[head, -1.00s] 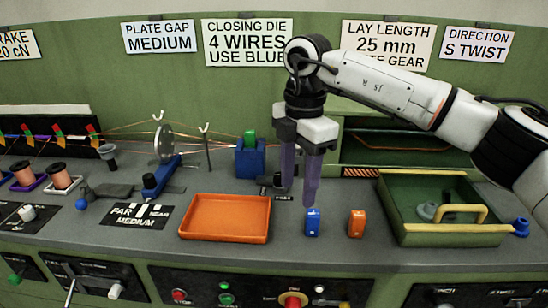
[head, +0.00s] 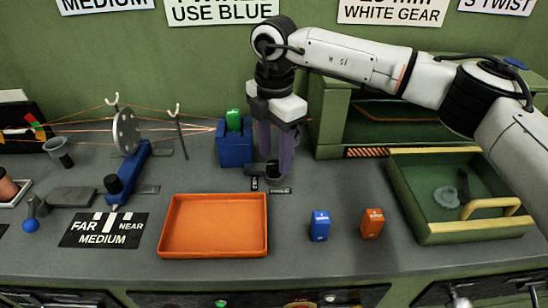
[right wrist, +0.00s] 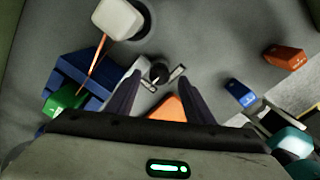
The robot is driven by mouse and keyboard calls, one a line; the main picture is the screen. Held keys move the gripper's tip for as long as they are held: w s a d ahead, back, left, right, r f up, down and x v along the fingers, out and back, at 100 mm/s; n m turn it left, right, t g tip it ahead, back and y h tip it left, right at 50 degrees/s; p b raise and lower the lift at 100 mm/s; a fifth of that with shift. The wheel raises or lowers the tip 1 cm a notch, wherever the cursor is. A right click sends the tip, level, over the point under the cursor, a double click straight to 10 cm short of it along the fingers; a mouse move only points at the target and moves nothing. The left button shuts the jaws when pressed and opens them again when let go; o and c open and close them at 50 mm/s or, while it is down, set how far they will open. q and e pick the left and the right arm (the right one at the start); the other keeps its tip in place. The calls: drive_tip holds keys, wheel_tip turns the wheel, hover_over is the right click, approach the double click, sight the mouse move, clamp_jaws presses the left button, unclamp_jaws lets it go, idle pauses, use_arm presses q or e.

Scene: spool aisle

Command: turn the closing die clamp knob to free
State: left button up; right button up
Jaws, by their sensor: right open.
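The clamp knob (head: 272,172) is small and black, at the front right of the blue die holder (head: 235,152), which has a green die (head: 233,119) in its top. My right gripper (head: 276,168) points down at the knob with its purple fingers, which partly hide it in the head view. In the right wrist view the knob (right wrist: 159,73) shows between and just beyond the two spread fingertips (right wrist: 160,80), with small label plates beside it. The gripper is open and holds nothing; contact with the knob cannot be told. My left gripper is not in view.
An orange tray (head: 214,252) lies in front of the holder. A blue block (head: 320,226) and an orange block (head: 372,223) stand to its right. A green bin (head: 420,228) with a yellow handle stands far right. Copper wires run left from the holder past a grey disc (head: 125,132).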

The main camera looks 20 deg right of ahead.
sight(274, 169)
wheel_tip(274, 169, down, 3)
drive_tip(key=shift+r, duration=0.2)
drive_tip(key=shift+f, duration=0.1)
drive_tip(key=c, duration=1)
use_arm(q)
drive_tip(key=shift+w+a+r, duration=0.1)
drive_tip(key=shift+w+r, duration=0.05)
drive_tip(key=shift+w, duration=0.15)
use_arm(e)
drive_tip(key=shift+c, duration=0.2)
